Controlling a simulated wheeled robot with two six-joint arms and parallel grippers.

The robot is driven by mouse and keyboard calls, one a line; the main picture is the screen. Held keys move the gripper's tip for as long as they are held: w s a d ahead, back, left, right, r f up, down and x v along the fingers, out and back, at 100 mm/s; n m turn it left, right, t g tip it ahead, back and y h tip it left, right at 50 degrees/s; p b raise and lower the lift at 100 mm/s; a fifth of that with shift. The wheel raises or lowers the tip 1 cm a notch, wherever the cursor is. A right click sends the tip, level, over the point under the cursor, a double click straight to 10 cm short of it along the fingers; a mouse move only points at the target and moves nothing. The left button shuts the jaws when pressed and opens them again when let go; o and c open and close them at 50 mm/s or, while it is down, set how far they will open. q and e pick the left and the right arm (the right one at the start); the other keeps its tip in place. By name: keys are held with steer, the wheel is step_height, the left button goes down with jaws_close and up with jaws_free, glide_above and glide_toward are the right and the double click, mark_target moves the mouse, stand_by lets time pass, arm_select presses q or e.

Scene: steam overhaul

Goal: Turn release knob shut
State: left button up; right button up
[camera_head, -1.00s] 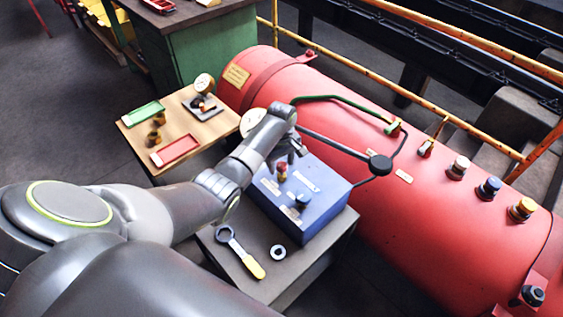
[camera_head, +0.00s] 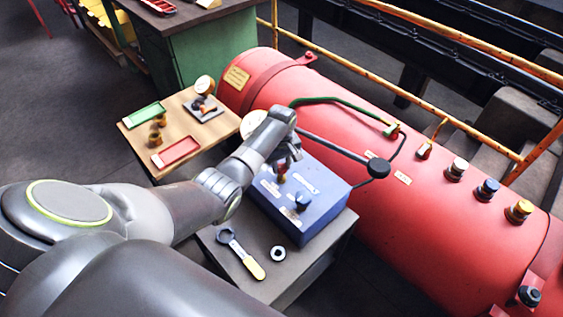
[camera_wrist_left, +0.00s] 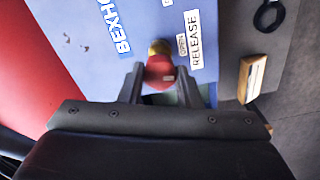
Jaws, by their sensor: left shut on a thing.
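The red release knob (camera_wrist_left: 160,70) sits on a brass stem on the blue box (camera_head: 318,222). A "RELEASE" label (camera_wrist_left: 196,40), with "OPEN" beside it, is close to the knob in the left wrist view. My left gripper (camera_wrist_left: 160,82) is shut on the knob, one finger on each side. In the head view my left gripper (camera_head: 285,165) is over the box and hides part of the knob. My right gripper does not show.
The large red boiler (camera_head: 330,130) is behind, with a black-ended lever (camera_head: 378,167) close to the box. A wooden table (camera_head: 205,142) with trays stands at left.

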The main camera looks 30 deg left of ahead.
arm_select(q)
steer(key=m+p, duration=0.2)
steer(key=m, duration=0.1)
steer(key=shift+r+m, duration=0.15)
steer(key=shift+m, duration=0.15)
steer(key=m+p, duration=0.1)
steer(key=m, duration=0.2)
steer(key=shift+m, duration=0.3)
steer(key=m+p, duration=0.1)
steer(key=m, duration=0.3)
steer(key=m+p, duration=0.1)
steer(key=m, duration=0.3)
steer(key=shift+m, duration=0.3)
steer(key=o, duration=1)
steer(key=shift+c, duration=0.2)
